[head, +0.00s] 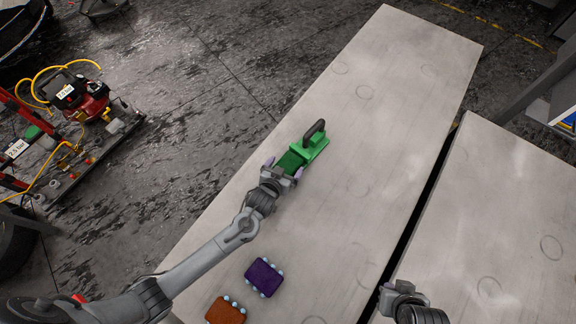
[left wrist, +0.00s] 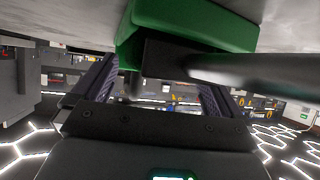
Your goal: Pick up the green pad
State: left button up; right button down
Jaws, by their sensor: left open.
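The green pad (head: 315,146) lies on the grey table, with a dark handle (head: 314,132) on top at its far end. My left gripper (head: 283,172) is open at the pad's near end, very close to it; whether it touches cannot be told. In the left wrist view the green pad (left wrist: 195,22) fills the top, and the dark handle (left wrist: 225,68) crosses in front of the open fingers (left wrist: 152,90). No object is held in the fingers.
A purple pad (head: 263,278) and an orange pad (head: 226,311) lie on the near part of the table (head: 400,80). A second table (head: 510,220) stands to the right across a dark gap. A red compressor cart (head: 90,105) is on the floor at left. The far table is clear.

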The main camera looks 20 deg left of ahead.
pick_arm(q)
jog(key=shift+w+f, duration=0.25)
jog(key=shift+w, duration=0.15)
jog(key=c, duration=1)
jog(key=shift+r, duration=0.1)
